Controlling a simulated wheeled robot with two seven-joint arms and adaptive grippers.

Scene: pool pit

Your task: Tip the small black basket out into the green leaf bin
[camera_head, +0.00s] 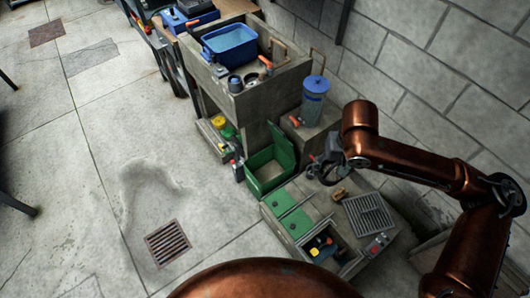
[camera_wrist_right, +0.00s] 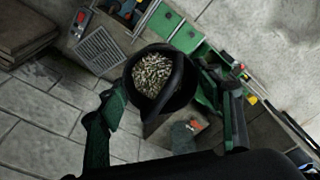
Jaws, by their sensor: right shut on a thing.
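The small black basket (camera_wrist_right: 153,80) hangs upright in the right wrist view, full of pale grey-brown bits, with its dark handle arching over the opening. My right gripper (camera_head: 322,170) is shut on the basket, which shows only as a small dark shape in the head view. The green leaf bin (camera_head: 265,170) stands on the floor with its lid raised, just left of the gripper. The basket appears apart from the bin, to its right. The bin's inside is partly in shadow. My left gripper is out of view.
A low counter with green lids (camera_head: 292,223), a grey grate (camera_head: 369,214) and an open compartment lies in front of the bin. A blue-lidded clear canister (camera_head: 313,98) stands behind. A shelf unit with a blue tub (camera_head: 230,46) is at the back left.

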